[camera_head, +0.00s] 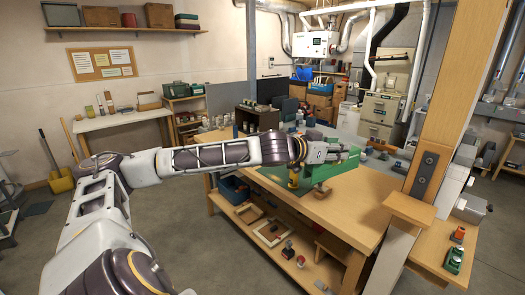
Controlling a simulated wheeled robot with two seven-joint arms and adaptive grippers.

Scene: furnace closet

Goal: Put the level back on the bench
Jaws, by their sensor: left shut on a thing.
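My left arm reaches in from the left over the wooden workbench (352,222). My left gripper (326,153) is at its end, shut on a long green thing (322,170) that I take to be the level. The level sits low at the bench top, running from front left to back right. I cannot tell whether its underside touches the bench, and the gripper hides part of its upper edge. A small yellow-and-dark item (293,181) shows at its near end. My right gripper is not in view.
A wooden post (448,110) rises at the bench's right. A blue bin (233,190) and several small items lie on the shelf below. More objects crowd the bench's back. The front right of the bench top is clear.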

